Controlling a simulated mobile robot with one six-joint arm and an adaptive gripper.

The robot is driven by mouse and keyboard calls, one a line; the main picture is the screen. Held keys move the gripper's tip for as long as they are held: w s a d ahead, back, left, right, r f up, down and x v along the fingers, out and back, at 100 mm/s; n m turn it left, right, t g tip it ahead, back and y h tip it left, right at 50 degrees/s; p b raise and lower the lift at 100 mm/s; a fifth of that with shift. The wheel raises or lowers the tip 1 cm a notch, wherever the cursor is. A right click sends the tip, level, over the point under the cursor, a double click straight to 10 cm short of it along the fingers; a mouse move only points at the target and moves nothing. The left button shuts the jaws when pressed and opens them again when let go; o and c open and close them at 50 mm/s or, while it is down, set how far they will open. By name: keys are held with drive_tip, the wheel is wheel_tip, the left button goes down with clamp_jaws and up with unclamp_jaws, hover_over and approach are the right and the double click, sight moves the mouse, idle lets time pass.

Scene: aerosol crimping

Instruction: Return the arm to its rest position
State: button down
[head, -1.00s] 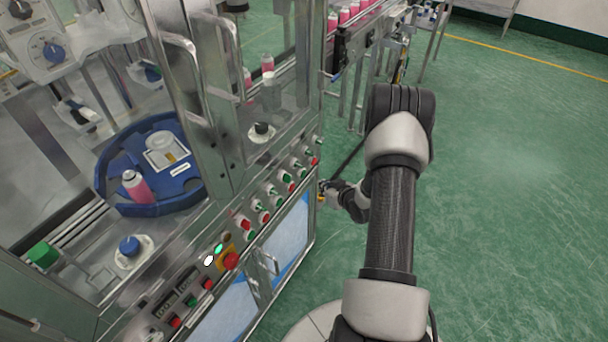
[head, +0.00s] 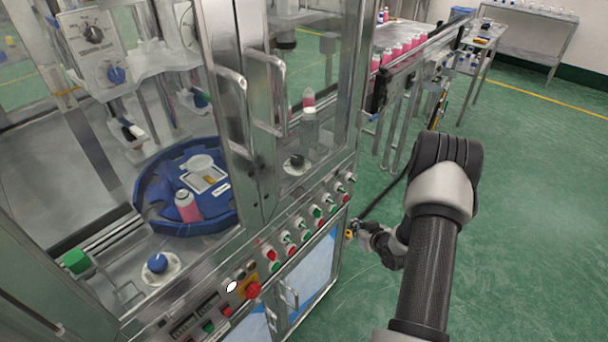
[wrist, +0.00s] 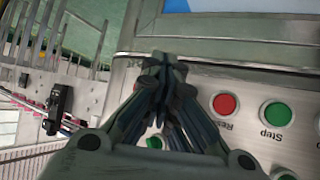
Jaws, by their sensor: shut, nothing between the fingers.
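My arm reaches forward at the right of the head view, with its upper joint over the green floor. My gripper is mostly hidden behind my wrist in the head view; its tip shows close to the right end of the machine's control panel (head: 300,228). In the wrist view my gripper (wrist: 160,62) has its fingers together with nothing between them. It is in front of the panel, beside a red button (wrist: 226,104) and a green button marked Step (wrist: 276,114). I cannot tell whether the fingertips touch the panel.
The crimping machine's steel frame and door handles (head: 232,110) stand to the left. Inside, a blue rotary table (head: 160,222) carries a pink can (head: 188,208). A conveyor with several pink cans (head: 400,50) runs behind. Green floor (head: 540,200) is open on the right.

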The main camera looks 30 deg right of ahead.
drive_tip(key=shift+r, duration=0.1)
drive_tip(key=w+a+r+n+g+h, duration=0.1)
drive_tip(key=w+a+r+g, duration=0.15)
drive_tip(key=r, duration=1.25)
drive_tip(key=s+a+r, duration=0.4)
drive_tip(key=a+r, duration=0.6)
drive_tip(key=r, duration=0.3)
drive_tip(key=s+a+r+g+y, duration=0.1)
drive_tip(key=s+a+r, duration=0.3)
drive_tip(key=s+a, duration=0.5)
drive_tip(key=s+a+r+g+y, duration=0.1)
drive_tip(key=s+a+r, duration=0.3)
drive_tip(key=s+a, duration=0.6)
drive_tip(key=s+g, duration=0.1)
drive_tip(key=s, duration=0.3)
drive_tip(key=shift+s+n+y, duration=0.25)
drive_tip(key=shift+n+y, duration=0.05)
drive_tip(key=c, duration=2.3)
unclamp_jaws()
drive_tip(key=shift+r+g, duration=0.15)
drive_tip(key=shift+g, duration=0.1)
